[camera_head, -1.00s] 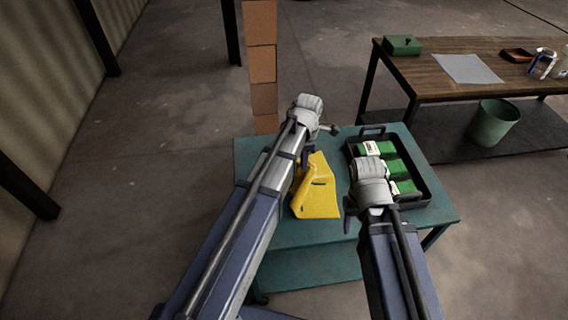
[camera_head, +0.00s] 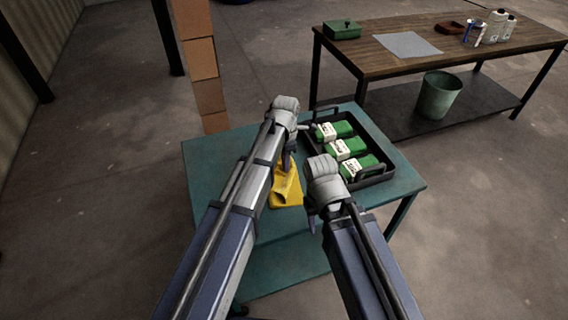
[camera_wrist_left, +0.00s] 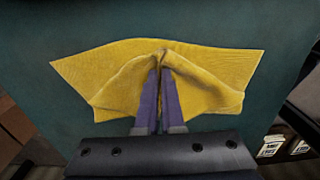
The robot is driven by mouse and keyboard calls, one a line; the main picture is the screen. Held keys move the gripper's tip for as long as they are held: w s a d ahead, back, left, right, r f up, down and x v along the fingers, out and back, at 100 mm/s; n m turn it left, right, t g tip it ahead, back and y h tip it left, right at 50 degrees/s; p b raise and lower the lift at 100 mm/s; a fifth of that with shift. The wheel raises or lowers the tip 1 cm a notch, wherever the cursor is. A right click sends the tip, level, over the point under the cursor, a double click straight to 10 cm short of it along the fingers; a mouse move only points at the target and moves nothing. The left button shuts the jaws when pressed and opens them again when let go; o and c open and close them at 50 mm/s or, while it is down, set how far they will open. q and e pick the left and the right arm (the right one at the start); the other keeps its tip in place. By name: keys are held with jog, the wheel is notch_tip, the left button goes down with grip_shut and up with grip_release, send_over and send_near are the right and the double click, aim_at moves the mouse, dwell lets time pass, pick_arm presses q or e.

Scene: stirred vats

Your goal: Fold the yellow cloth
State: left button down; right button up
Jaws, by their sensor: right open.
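The yellow cloth (camera_head: 289,192) lies on the teal table (camera_head: 208,165), partly hidden in the head view by my left arm. In the left wrist view the cloth (camera_wrist_left: 205,72) is spread wide, with a raised crease at its middle running to my fingers. My left gripper (camera_head: 287,162) is over the cloth; in the left wrist view its fingers (camera_wrist_left: 160,85) are close together on the pinched crease. My right gripper (camera_head: 311,215) is open and empty, to the right of the cloth, near the table's front side.
A black tray (camera_head: 388,173) with three green-and-white packs (camera_head: 346,147) stands on the table's right part. The table's left part is clear. Stacked brown boxes (camera_head: 201,60) rise behind it. A wooden workbench (camera_head: 375,58) and a green bin (camera_head: 438,95) stand farther right.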

pick_arm(q)
grip_release()
dwell(1.0)
jog(key=shift+w+d, duration=0.35)
jog(key=shift+d, duration=0.35)
jog(key=shift+w+d, duration=0.4)
jog(key=shift+d, duration=0.35)
jog(key=shift+w+d, duration=0.35)
jog(key=shift+d, duration=0.35)
jog(key=shift+s+a+r+p, duration=0.1)
jog(key=shift+r+p, duration=0.25)
notch_tip(320, 180, up, 8)
jog(key=p, duration=0.8)
jog(key=shift+r, duration=0.15)
